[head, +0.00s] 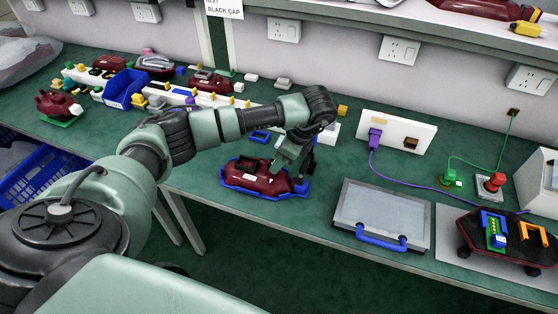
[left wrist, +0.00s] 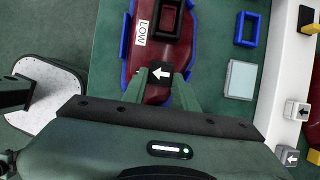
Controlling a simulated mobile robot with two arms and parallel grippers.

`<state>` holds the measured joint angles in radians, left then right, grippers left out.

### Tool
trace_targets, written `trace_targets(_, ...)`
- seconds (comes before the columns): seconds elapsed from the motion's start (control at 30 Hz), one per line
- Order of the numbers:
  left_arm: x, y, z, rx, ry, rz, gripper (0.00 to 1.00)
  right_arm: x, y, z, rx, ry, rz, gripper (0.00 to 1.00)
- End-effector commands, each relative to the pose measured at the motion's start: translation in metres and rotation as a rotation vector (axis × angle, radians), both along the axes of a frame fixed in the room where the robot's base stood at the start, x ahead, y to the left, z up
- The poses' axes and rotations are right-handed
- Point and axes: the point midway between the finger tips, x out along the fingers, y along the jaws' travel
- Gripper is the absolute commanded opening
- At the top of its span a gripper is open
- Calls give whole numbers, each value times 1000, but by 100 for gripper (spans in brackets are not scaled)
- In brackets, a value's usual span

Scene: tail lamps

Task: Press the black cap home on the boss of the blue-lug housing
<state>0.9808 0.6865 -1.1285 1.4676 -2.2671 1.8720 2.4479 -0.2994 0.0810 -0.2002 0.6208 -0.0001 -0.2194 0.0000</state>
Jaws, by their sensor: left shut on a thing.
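A dark red housing (head: 247,180) with blue edging around it lies near the table's front edge in the head view. In the left wrist view the housing (left wrist: 181,52) bears a white LOW label and a black rectangular frame. My left gripper (head: 294,168) points down at the housing's right end. In the left wrist view my left gripper (left wrist: 160,78) is shut on the black cap (left wrist: 160,72), which shows a white arrow. The cap is over the housing's end. The boss is hidden, and I cannot tell whether the cap touches it. My right gripper is not in view.
A clear-lidded case (head: 382,212) with a blue handle stands right of the housing. A loose blue frame (head: 260,136) lies behind it. A white socket panel (head: 398,132) stands farther back. Other red housings and a blue bin (head: 125,90) are at the back left.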

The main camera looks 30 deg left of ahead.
Motion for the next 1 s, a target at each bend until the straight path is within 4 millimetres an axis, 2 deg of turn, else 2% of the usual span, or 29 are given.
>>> trace_targets(0.47,0,0,-1,0,0,0,0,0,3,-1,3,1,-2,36)
trace_targets(1.0,0,0,-14,0,0,0,0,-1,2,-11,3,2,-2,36)
